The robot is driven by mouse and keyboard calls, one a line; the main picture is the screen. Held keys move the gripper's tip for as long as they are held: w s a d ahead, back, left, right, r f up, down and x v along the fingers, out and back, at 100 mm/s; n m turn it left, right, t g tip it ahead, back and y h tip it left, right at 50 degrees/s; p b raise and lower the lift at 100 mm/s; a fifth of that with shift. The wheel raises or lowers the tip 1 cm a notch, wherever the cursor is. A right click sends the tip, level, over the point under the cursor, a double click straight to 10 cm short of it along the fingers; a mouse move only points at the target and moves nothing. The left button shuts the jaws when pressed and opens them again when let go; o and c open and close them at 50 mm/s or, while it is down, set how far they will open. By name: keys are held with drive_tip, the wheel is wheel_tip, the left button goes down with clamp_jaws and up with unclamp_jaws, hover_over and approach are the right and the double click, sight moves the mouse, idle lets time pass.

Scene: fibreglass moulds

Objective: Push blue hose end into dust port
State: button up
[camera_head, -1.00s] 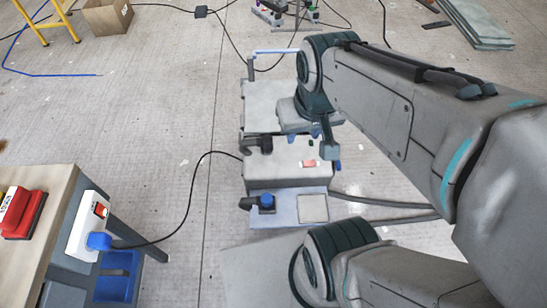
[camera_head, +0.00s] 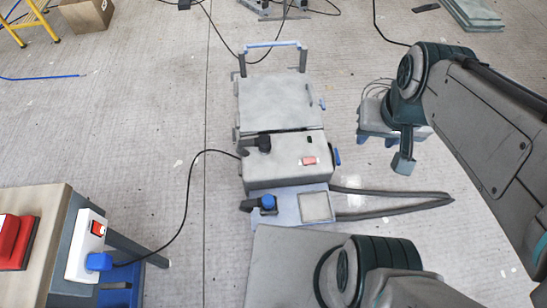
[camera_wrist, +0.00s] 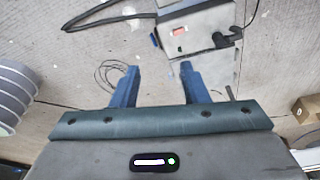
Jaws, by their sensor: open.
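A grey wheeled machine (camera_head: 285,172) stands on the floor at the middle of the head view, with a red switch on its box. On its front plate is a dark fitting with a blue round part (camera_head: 268,202). A small blue part (camera_head: 337,157) shows at the box's right side, and a blue part also shows there in the wrist view (camera_wrist: 154,40). I cannot tell which is the hose end or the dust port. A dark grey hose (camera_head: 400,213) loops to the right. My gripper (camera_wrist: 160,82) is open and empty, apart from the machine, with two blue fingers.
A bench (camera_head: 50,208) at the left carries a red device (camera_head: 16,240) and a white switch box (camera_head: 82,243) with a blue plug. A black cable (camera_head: 186,205) runs from it to the machine. A cardboard box (camera_head: 87,14) and yellow stand (camera_head: 30,22) are far left.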

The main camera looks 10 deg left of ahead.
drive_tip(key=o, duration=0.5)
drive_tip(key=shift+a+f, duration=0.1)
drive_tip(key=shift+f, duration=0.2)
drive_tip(key=shift+o, duration=0.2)
drive_tip(key=w+a+f+b, duration=0.2)
drive_tip(key=a+f+b, duration=0.1)
drive_tip(key=f, duration=0.4)
drive_tip(key=w+a+f+g+b, duration=0.1)
drive_tip(key=w+a+f+b, duration=0.2)
drive_tip(key=f+b, duration=0.3)
drive_tip(key=w+a+f+m+g+y+b, duration=0.1)
drive_tip(key=a+f+b, duration=0.3)
drive_tip(key=f, duration=0.4)
drive_tip(key=shift+w+a+f+b, duration=0.15)
drive_tip(key=shift+w+a+b, duration=0.2)
drive_tip(key=shift+w+a, duration=0.25)
drive_tip(key=m+b, duration=0.2)
drive_tip(key=b, duration=0.8)
hover_over(268, 199)
wheel_tip(268, 199, down, 22)
drive_tip(key=shift+w+d+g+h, duration=0.15)
drive_tip(key=shift+g+h, duration=0.15)
drive_tip(key=shift+g, duration=0.1)
wheel_tip(268, 199, down, 9)
drive_tip(key=b, duration=0.3)
drive_tip(key=shift+r, duration=0.2)
wheel_tip(268, 199, down, 5)
drive_tip(key=b, duration=0.2)
drive_tip(key=shift+f+b, duration=0.15)
drive_tip(key=shift+b, duration=0.2)
